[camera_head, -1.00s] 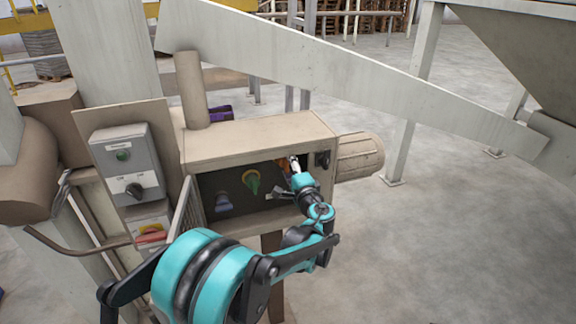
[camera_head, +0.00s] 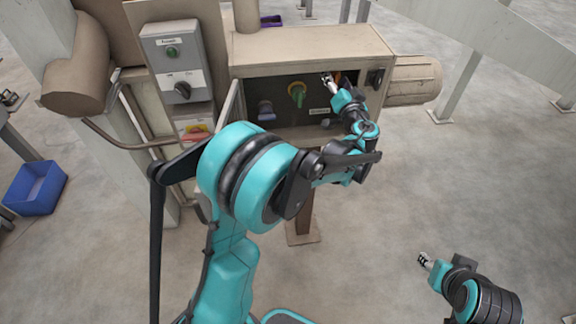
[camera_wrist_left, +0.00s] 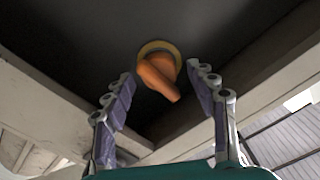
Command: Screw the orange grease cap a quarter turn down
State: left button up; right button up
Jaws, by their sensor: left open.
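The orange grease cap (camera_wrist_left: 157,72) has a winged handle and a yellow ring behind it. It sits on the dark recessed panel (camera_wrist_left: 80,40) in the left wrist view. In the head view the cap (camera_head: 337,76) shows only as a small orange patch, partly hidden by my left gripper (camera_head: 328,80). In the left wrist view the fingers of my left gripper (camera_wrist_left: 166,92) are spread on both sides of the cap, apart from it, with nothing held. My right gripper (camera_head: 424,259) is low at the right of the head view, away from the panel, too small to judge.
A black knob (camera_head: 375,78) is right of the recess. A grey switch box (camera_head: 172,65) stands left. A blue bin (camera_head: 35,188) is on the floor.

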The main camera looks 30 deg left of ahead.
pick_arm(q)
jog(key=n, duration=0.5)
jog(key=shift+a+n, duration=0.1)
jog(key=shift+n, duration=0.3)
jog(key=shift+s+d+n, duration=0.25)
jog(key=shift+s+n, duration=0.05)
jog(key=shift+n, duration=0.1)
jog(key=p+v, duration=0.1)
jog(key=v, duration=0.6)
jog(key=s+a+f+m+g+h, duration=0.1)
jog(key=s+a+f+g+h, duration=0.1)
jog(key=s, duration=0.5)
jog(key=s+a+f+m+g+h+b, duration=0.1)
jog(key=s+a+f+g+h, duration=0.1)
jog(key=s+f, duration=0.3)
jog(key=s+a+f+m+g+h+b, duration=0.1)
jog(key=s+a+f+m+g+h, duration=0.1)
jog(key=s, duration=0.8)
jog(key=shift+f+g, duration=0.6)
jog(key=shift+f, duration=0.05)
jog(key=shift+s+a, duration=0.1)
jog(key=shift+s, duration=0.1)
